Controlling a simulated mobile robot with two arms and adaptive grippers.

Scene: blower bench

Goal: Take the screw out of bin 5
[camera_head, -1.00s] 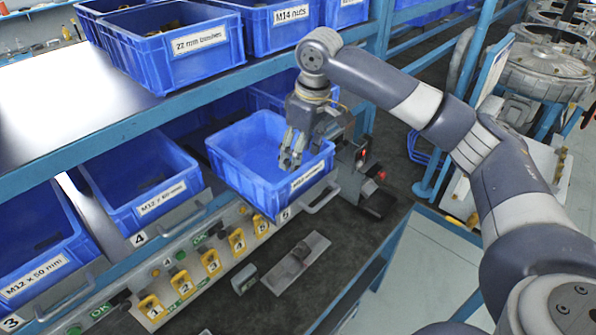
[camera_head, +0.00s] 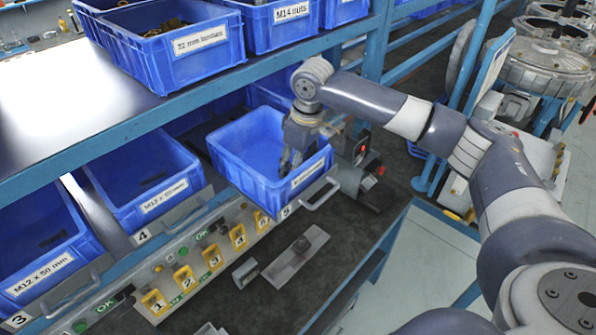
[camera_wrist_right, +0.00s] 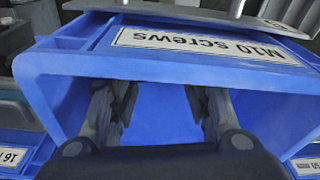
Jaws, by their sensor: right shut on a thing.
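Bin 5 (camera_head: 226,169) is a blue bin pulled out at the front of the lower shelf. Its front label reads M10 screws in the right wrist view (camera_wrist_right: 205,45). My right gripper (camera_head: 287,163) points down inside the bin, near its right side and front wall. In the right wrist view its fingers (camera_wrist_right: 158,110) reach into the bin. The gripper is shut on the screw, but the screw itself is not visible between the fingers. My left gripper is not in view.
Blue bins 4 (camera_head: 150,180) and 3 (camera_head: 40,245) stand left of bin 5. The upper shelf (camera_head: 110,130) passes close above them. A numbered switch panel (camera_head: 190,258) runs below.

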